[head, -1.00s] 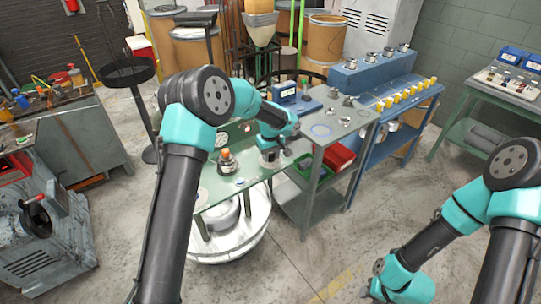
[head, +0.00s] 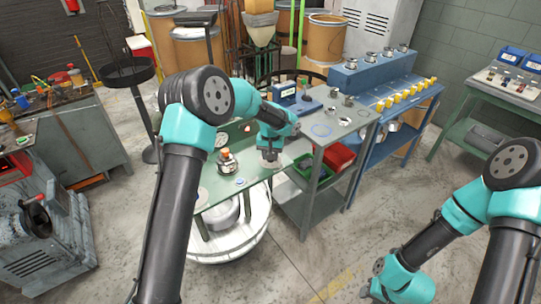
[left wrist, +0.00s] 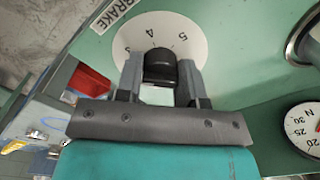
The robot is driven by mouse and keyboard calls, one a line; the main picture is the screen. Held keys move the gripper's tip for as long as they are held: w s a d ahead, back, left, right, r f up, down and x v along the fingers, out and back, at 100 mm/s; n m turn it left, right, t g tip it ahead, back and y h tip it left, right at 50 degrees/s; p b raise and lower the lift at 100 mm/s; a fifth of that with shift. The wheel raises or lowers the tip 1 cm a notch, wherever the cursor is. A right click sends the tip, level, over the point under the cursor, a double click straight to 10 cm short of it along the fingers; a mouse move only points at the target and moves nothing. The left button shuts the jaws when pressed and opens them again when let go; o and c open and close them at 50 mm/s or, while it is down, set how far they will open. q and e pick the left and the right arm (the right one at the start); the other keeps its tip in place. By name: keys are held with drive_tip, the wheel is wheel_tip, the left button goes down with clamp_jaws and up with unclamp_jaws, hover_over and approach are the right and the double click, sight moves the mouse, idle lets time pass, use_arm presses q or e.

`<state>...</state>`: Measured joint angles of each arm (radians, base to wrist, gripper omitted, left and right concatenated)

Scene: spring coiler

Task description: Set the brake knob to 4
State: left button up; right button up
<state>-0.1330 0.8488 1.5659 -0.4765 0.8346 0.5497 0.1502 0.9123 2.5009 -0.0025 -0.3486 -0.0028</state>
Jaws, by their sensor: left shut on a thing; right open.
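The brake knob (left wrist: 160,67) is black and sits on a white round dial (left wrist: 133,30) beside a "BRAKE" label (left wrist: 120,12). The numerals 3, 4 and 5 show along the dial's edge in the left wrist view. My left gripper (left wrist: 160,75) is shut on the knob, one finger on each side. I cannot tell which number the knob points to. In the head view my left gripper (head: 269,158) is over the green panel (head: 215,190) and covers the knob. My right gripper (head: 374,284) is low at the right, over the floor, away from the panel.
A gauge (left wrist: 305,127) is on the panel right of the knob in the left wrist view. An orange-topped fitting (head: 227,161) stands left of my left gripper. A grey table (head: 335,128) with a green bin and a red bin (head: 338,157) below adjoins on the right.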

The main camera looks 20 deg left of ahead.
use_arm(q)
drive_tip(key=m, duration=1.2)
drive_tip(key=shift+m, duration=0.3)
idle(0.3)
drive_tip(key=o, duration=0.9)
drive_tip(key=shift+r, duration=0.15)
wheel_tip(320, 180, up, 17)
drive_tip(key=shift+r, duration=0.1)
